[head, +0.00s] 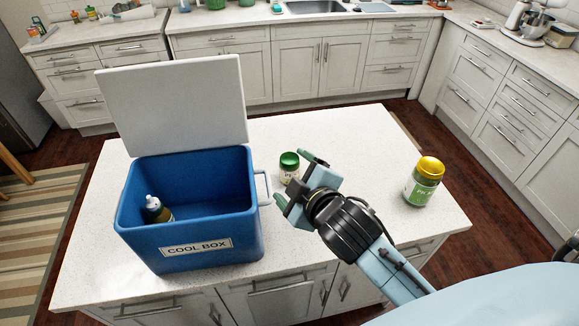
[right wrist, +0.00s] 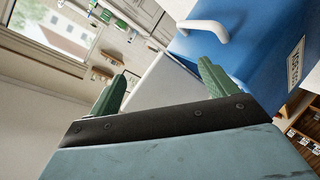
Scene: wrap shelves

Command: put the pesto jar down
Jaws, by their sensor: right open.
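The pesto jar (head: 289,175), small with a dark green lid and a pale label, stands upright on the white island top, right of the cool box. Part of its label is hidden by my right gripper. My right gripper (head: 298,181) is open just beside the jar, its green fingers apart. I cannot tell whether a finger touches it. In the right wrist view the same gripper (right wrist: 160,88) shows spread fingers with no jar visible between them. My left gripper is not in view.
The blue cool box (head: 190,245) stands open on the left, with a bottle (head: 157,210) inside and its handle towards my right gripper. A larger yellow-lidded jar (head: 422,184) stands at the right. The island top (head: 350,135) is clear behind the gripper.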

